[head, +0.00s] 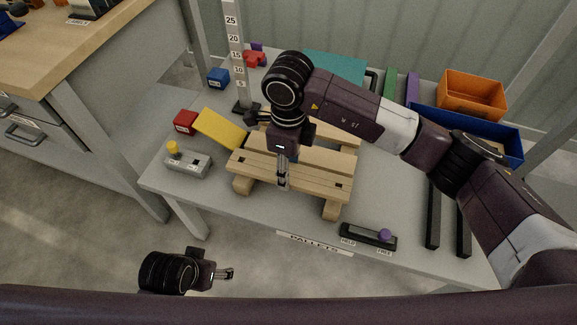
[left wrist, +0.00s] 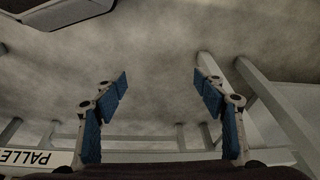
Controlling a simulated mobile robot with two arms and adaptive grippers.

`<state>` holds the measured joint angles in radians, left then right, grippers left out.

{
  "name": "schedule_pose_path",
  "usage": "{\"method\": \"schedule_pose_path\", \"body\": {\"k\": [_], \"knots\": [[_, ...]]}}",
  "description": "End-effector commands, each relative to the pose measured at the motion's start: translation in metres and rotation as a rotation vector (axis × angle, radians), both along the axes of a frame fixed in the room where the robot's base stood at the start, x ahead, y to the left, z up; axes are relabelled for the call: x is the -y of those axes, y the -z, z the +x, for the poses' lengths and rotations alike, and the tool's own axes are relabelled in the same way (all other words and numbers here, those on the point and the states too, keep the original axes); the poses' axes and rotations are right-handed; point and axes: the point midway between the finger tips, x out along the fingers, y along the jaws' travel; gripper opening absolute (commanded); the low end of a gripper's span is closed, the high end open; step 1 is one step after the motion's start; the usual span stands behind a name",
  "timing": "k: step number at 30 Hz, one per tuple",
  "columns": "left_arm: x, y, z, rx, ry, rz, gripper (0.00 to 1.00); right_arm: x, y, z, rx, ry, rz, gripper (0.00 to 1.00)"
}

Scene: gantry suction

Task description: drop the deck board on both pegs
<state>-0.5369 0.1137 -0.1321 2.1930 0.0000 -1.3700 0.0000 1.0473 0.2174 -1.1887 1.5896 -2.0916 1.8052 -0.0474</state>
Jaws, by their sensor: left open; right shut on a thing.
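A wooden pallet (head: 330,212) with light slats stands near the front of the grey table. My right gripper (head: 283,186) reaches down from above and is shut on the deck board (head: 325,183), a pale slat at the pallet's front. Whether the board rests on the pallet or hangs just above it, I cannot tell. I cannot make out the pegs. My left gripper (head: 230,273) is off the table's front edge, low over the floor. In the left wrist view its blue-padded fingers (left wrist: 165,92) are apart with nothing between them.
Left of the pallet are a grey box with a yellow knob (head: 186,162), a yellow panel (head: 221,129) and a red block (head: 185,121). A numbered post (head: 236,60) rises behind. An orange bin (head: 473,93) stands at the back right. A black slider (head: 368,237) lies at the front edge.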

Motion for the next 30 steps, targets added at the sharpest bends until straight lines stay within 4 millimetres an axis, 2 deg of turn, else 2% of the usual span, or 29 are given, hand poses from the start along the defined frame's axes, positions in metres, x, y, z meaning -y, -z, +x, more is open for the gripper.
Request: {"method": "schedule_pose_path", "body": {"k": [9,15,30], "knots": [[-0.001,-0.030,-0.004,0.018,-0.002,-0.001,0.65,0.000,0.011,0.000,0.001,0.001,0.001,0.15],[-0.002,-0.042,-0.007,0.022,-0.003,-0.001,0.65,0.000,0.015,0.000,0.001,0.001,0.001,0.15],[-0.002,-0.046,-0.008,0.023,-0.004,0.000,0.65,0.000,0.016,0.000,0.001,0.000,0.001,0.15]]}}
